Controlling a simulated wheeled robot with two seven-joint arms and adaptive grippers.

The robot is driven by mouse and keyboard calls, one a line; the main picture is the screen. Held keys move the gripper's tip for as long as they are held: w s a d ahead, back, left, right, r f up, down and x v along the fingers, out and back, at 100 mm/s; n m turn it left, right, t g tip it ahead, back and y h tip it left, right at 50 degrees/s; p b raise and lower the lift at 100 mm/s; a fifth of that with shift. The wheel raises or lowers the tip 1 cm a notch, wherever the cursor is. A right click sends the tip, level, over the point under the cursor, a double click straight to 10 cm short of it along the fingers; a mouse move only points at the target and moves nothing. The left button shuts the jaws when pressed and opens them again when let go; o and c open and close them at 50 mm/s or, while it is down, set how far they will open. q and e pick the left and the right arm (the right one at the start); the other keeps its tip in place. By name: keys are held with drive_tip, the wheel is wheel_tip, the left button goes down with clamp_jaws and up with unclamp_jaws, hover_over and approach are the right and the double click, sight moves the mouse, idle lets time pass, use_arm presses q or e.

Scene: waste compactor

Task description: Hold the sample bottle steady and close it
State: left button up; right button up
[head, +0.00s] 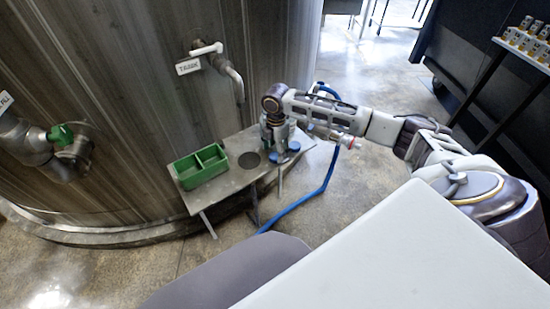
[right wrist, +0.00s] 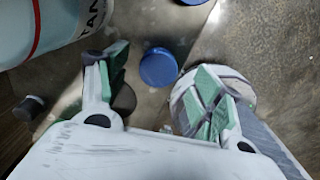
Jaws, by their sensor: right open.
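My right gripper (head: 276,141) is low over the right end of the metal table in the head view. In the right wrist view its fingers (right wrist: 160,90) stand wide apart and hold nothing. A round blue cap-like piece (right wrist: 158,68) shows between and beyond the fingertips. A pale round object (right wrist: 240,90) is partly hidden behind the right finger; I cannot tell if it is the sample bottle. In the head view two blue round pieces (head: 270,158) (head: 294,146) show beside the gripper. I cannot make out the bottle surely. My left gripper is not in view.
A tap (head: 232,75) juts from the tank above. A blue hose (head: 300,204) runs on the floor. A pale red-striped cylinder (right wrist: 50,25) fills the wrist view's upper left.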

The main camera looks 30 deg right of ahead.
sight(275, 158)
wheel_tip(275, 158, down, 2)
drive_tip(key=shift+f, duration=0.4)
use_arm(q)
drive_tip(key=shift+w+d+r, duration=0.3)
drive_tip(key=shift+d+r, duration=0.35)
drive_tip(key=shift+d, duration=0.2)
use_arm(e)
drive_tip(key=c, duration=0.6)
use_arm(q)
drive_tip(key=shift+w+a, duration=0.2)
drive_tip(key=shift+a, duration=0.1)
use_arm(e)
drive_tip(key=shift+c, duration=0.8)
